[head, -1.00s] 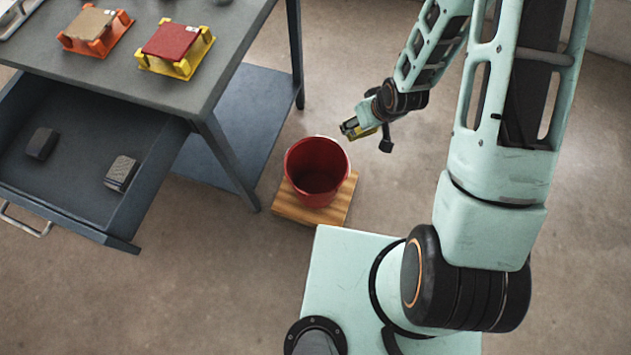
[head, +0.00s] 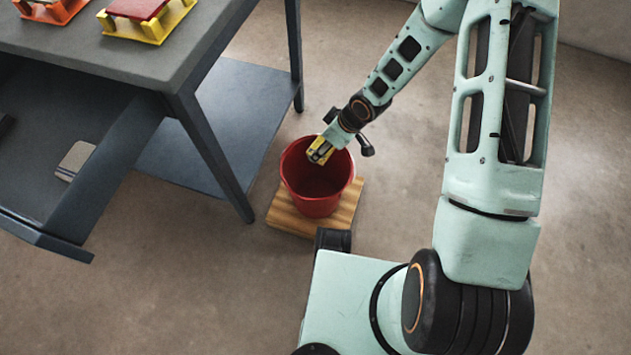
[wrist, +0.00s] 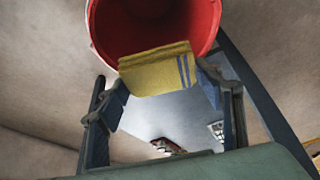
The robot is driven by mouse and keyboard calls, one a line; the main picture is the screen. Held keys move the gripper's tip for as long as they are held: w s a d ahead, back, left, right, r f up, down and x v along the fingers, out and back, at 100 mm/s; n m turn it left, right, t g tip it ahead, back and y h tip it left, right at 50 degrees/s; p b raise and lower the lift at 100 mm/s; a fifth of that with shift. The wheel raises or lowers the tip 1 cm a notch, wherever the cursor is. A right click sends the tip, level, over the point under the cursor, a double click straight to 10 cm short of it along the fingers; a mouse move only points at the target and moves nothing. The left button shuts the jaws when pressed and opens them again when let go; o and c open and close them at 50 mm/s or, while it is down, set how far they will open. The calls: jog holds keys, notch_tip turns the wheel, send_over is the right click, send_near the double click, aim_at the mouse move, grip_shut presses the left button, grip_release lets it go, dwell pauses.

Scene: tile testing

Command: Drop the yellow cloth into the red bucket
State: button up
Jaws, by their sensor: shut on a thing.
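The red bucket (head: 318,197) stands upright on a wooden board (head: 290,217) on the floor. My gripper (head: 320,150) is over the bucket's back rim, pointing down and to the left, and is shut on the yellow cloth (head: 316,157). In the wrist view the cloth (wrist: 158,70) is stretched between the two fingertips, yellow with blue stripes near one end. The bucket (wrist: 125,28) shows behind it there. The inside of the bucket looks empty where I can see it. How high the cloth is above the rim is hard to tell.
A grey table (head: 130,48) with an open drawer (head: 95,185) stands left of the bucket. Its leg (head: 212,158) and a low shelf (head: 225,115) are close to the bucket. The floor right of the bucket is clear.

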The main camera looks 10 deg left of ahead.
notch_tip(320, 180, down, 6)
jog(key=b, duration=0.4)
jog(key=shift+r, duration=0.2)
jog(key=o, duration=1.3)
jog(key=shift+r, duration=0.15)
jog(key=v, duration=1.1)
jog(key=shift+r, duration=0.4)
jog(key=shift+d, duration=0.15)
